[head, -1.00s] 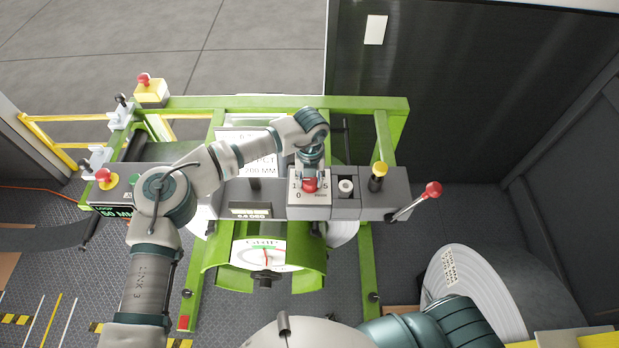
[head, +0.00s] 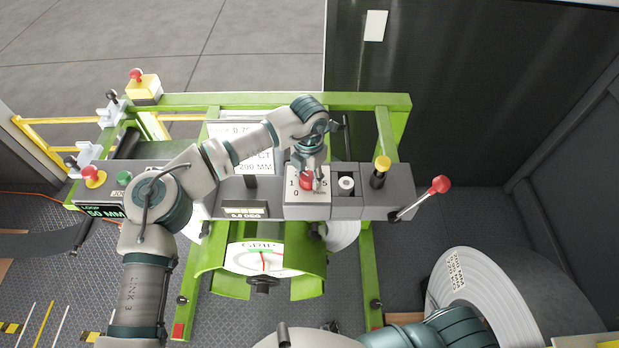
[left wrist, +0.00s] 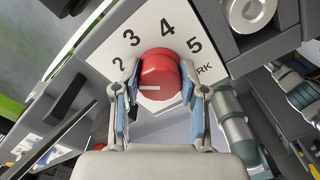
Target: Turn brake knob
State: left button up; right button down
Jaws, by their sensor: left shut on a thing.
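The red brake knob (head: 307,180) sits on a white dial plate (head: 318,196) on the grey control panel. In the left wrist view the knob (left wrist: 160,80) has a white pointer mark, and the plate shows the digits 2, 3, 4 and 5 around it. My left gripper (head: 311,172) reaches down from above onto the knob. In the left wrist view its two blue-padded fingers (left wrist: 160,100) lie on either side of the knob, shut on it. The fingers partly hide the plate's lettering. My right gripper cannot be made out in these views.
A red-ended lever (head: 440,185) and a yellow-topped knob (head: 382,164) stand to the right on the panel. A white round button (head: 345,184) is beside the dial plate. A dial gauge (head: 262,257) hangs below. A large white coil (head: 490,290) stands at lower right.

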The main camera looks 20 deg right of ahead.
aim_at(307, 175)
pick_arm(q)
jog(key=m+b, duration=0.1)
jog(key=m, duration=0.3)
jog(key=shift+s+f+m, duration=0.1)
jog(key=shift+m, duration=0.2)
jog(key=m, duration=0.3)
jog(key=shift+a+m+b, duration=0.1)
jog(key=shift+m+b, duration=0.25)
jog(key=shift+m, duration=0.75)
jog(key=o, duration=1)
jog(key=shift+r, duration=0.2)
jog(key=shift+c, duration=0.2)
jog(key=shift+o, duration=0.9)
jog(key=shift+w+a+f, duration=0.1)
jog(key=shift+w+a, duration=0.05)
jog(key=shift+w, duration=0.05)
jog(key=shift+s+r, duration=0.1)
jog(key=shift+r, duration=0.15)
notch_tip(307, 175, up, 11)
jog(key=shift+r, duration=0.2)
